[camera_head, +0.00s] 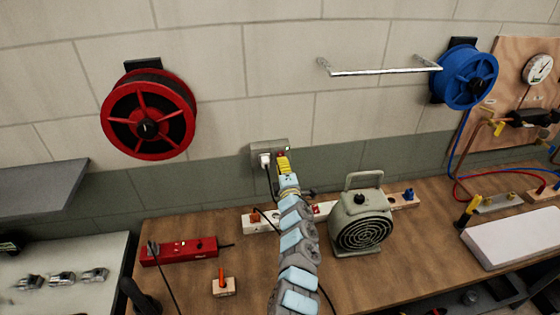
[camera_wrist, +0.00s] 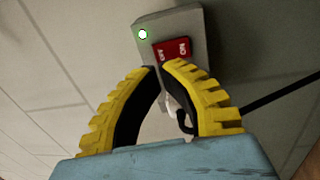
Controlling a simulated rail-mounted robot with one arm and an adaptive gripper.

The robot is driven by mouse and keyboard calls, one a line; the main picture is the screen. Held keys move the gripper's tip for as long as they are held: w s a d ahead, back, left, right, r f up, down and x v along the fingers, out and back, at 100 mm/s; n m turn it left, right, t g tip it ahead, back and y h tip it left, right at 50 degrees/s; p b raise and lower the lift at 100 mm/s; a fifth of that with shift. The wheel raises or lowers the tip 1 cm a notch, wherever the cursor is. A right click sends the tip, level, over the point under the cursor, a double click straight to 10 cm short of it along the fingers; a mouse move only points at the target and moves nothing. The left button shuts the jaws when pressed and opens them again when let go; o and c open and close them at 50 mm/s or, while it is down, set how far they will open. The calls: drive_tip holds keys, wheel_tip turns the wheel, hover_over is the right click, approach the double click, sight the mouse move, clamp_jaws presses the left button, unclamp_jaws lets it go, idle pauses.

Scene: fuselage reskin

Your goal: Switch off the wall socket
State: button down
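The wall socket (camera_head: 257,147) is a grey plate low on the wall; in the wrist view its plate (camera_wrist: 202,22) fills the upper middle. A red rocker switch (camera_wrist: 172,50) with small white lettering sits on it, beside a lit green-white lamp (camera_wrist: 142,34). A white plug (camera_head: 265,160) with a dark cable is in the socket's left part. My gripper (camera_head: 282,157) is at the socket's right part. In the wrist view its yellow fingers (camera_wrist: 161,66) bow outward and their tips meet just at the switch's lower edge, with nothing held. Whether they touch the switch is unclear.
A red power strip (camera_head: 180,250), a white power strip (camera_head: 258,222) and a grey fan heater (camera_head: 362,222) are on the wooden bench (camera_head: 205,285). A red reel (camera_head: 150,115) and a blue reel (camera_head: 466,77) hang on the wall. A metal bar (camera_head: 385,71) is above right.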

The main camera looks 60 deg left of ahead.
sight(279, 153)
drive_tip(key=shift+b+x, duration=0.65)
drive_tip(key=shift+x, duration=0.35)
drive_tip(key=shift+w+a+r, duration=0.15)
drive_tip(key=shift+a, duration=0.25)
drive_tip(key=shift+r, duration=0.1)
